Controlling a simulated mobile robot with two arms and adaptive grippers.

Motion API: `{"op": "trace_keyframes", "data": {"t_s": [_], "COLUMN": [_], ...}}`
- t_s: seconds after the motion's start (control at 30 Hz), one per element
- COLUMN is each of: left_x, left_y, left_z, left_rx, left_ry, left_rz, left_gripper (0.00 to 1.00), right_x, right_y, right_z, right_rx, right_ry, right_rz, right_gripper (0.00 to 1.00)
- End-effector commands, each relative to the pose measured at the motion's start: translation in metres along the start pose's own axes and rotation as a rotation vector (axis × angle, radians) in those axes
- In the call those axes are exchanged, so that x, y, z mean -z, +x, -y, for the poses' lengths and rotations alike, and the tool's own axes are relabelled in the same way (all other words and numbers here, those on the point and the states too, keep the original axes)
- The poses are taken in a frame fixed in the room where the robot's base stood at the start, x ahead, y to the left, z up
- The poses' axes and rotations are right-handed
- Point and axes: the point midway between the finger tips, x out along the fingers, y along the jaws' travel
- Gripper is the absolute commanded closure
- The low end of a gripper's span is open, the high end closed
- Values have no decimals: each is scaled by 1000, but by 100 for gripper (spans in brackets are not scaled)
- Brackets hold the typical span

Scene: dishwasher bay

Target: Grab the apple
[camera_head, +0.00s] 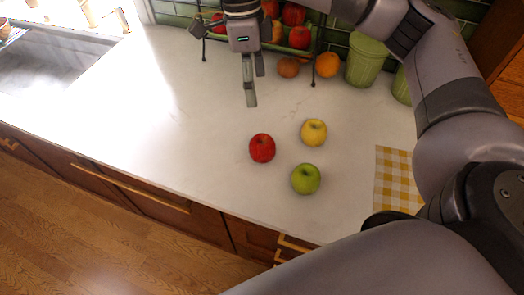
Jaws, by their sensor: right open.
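Three apples stand apart from one another on the white counter in the middle of the view. One is a red apple (262,148), one a yellow apple (313,132) and one a green apple (305,179). My right gripper (253,88) is open and empty, its fingers hanging over the counter behind and slightly left of the red apple. It does not touch any of the three apples. My left gripper does not show.
A wire rack (203,47) with several red fruits stands against the green tiles, partly hidden behind my gripper. Orange fruits (327,65), green canisters (366,60) and a yellow checked cloth (397,180) lie around. The counter's left part is clear; a sink (60,65) is far left.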

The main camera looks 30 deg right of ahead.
Motion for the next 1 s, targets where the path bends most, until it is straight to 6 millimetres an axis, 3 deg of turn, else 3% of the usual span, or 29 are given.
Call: {"op": "trace_keyframes", "data": {"t_s": [0.03, 0.23, 0.47, 0.8, 1.0], "left_x": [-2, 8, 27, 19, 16], "left_y": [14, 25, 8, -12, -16], "left_z": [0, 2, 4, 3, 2], "left_rx": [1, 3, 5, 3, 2], "left_ry": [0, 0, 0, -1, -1], "left_rz": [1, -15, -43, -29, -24], "left_gripper": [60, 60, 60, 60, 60], "right_x": [-1, -2, -1, -1, -2], "right_y": [14, 29, 65, 132, 147], "right_z": [2, 4, 2, 3, 4], "right_rx": [0, -1, -4, -2, 0], "right_ry": [0, 0, 1, 0, 0], "right_rz": [0, -1, -4, -2, 0], "right_gripper": [20, 20, 20, 20, 20]}}
